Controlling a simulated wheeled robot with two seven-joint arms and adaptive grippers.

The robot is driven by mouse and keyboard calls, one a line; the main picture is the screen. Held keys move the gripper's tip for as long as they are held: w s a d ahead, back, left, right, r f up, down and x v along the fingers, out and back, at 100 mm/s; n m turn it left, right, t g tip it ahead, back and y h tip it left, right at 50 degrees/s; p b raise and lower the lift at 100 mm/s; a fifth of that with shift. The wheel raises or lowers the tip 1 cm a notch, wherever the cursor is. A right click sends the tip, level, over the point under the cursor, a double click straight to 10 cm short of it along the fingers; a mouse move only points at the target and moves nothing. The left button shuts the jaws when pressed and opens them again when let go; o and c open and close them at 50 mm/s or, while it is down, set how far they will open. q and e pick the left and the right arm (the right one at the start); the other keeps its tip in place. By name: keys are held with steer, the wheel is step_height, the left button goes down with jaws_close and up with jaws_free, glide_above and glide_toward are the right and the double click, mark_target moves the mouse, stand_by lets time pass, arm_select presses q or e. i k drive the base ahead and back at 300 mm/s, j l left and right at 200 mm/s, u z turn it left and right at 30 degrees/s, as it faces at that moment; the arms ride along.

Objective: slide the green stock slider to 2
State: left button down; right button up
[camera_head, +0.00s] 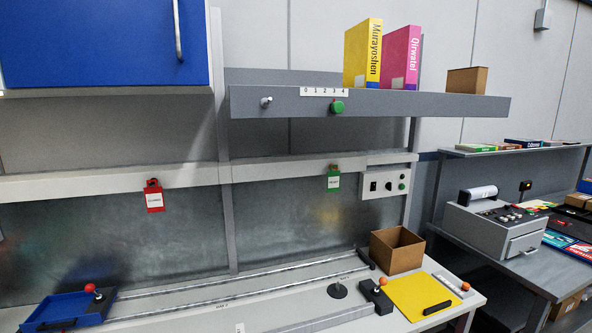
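The green stock slider (338,106) is a round green knob on the front face of the grey upper shelf (430,104). A white scale strip (324,92) marked 0 1 2 3 4 from left to right sits just above it. The knob stands right of the 2, below about 3 to 4; I cannot tell exactly which mark it lines up with. Nothing covers the knob. Neither of my grippers is in view.
A grey knob (266,101) sits left of the scale. Yellow (361,55) and pink (400,58) binders and a brown box (467,81) stand on the shelf. The bench below holds a blue tray (65,311), rails and an open carton (397,250). Space before the knob looks clear.

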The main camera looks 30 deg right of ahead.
mark_target(337, 106)
steer(key=z, duration=1.2)
